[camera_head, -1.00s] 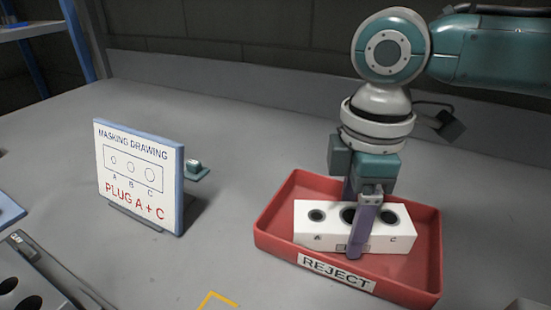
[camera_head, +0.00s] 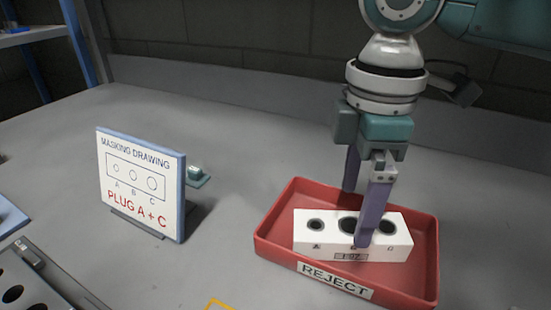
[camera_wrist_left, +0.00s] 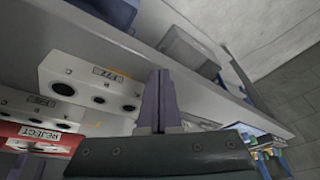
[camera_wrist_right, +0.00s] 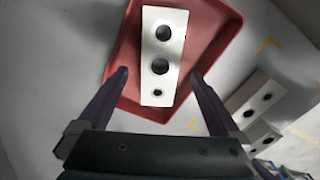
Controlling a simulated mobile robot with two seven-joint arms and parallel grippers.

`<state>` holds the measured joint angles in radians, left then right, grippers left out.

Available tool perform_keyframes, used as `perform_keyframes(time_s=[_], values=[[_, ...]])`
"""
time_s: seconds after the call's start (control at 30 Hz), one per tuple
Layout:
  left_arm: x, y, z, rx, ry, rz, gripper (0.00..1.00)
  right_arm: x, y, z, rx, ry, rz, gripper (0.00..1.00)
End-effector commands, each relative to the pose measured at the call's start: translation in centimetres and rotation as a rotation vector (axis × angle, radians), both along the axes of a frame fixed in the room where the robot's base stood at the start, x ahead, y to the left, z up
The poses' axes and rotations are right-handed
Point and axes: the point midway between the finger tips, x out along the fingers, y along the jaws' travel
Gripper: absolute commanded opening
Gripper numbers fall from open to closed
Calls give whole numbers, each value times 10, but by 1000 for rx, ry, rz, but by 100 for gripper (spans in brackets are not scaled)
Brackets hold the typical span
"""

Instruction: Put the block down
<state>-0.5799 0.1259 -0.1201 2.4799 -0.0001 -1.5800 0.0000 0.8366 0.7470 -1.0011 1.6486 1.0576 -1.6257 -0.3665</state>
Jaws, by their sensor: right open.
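The white block (camera_head: 325,246) with three dark holes lies flat in the red REJECT tray (camera_head: 428,255), holes up. My right gripper (camera_head: 357,212) is open above it, one finger toward the front and one behind. In the right wrist view the block (camera_wrist_right: 157,90) lies between the spread fingers (camera_wrist_right: 158,76), with a gap on each side. My left gripper (camera_wrist_left: 158,85) shows only in its own wrist view, its fingers together with nothing visible between them.
A masking drawing sign (camera_head: 140,182) reading PLUG A + C stands on the grey table, left of the tray. Other white blocks with holes (camera_wrist_right: 250,97) sit beside the tray in the right wrist view. A grey fixture (camera_head: 30,285) is at the lower left. Table between sign and tray is clear.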

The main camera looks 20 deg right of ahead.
Motion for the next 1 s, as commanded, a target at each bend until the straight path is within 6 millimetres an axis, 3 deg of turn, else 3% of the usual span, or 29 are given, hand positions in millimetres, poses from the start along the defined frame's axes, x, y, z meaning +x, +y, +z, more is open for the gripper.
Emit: perform_keyframes(time_s=[0.1,0.33,0.9,1.0], values=[[0,0,8,0,0,0,0,1,0,31,1,-4,1,100],[0,0,12,-1,-1,1,0,1,0,63,0,-1,0,100],[0,-3,13,-11,0,7,0,0,1,68,0,1,0,100],[0,-3,18,-10,-1,7,0,-4,8,66,11,-3,7,100]])
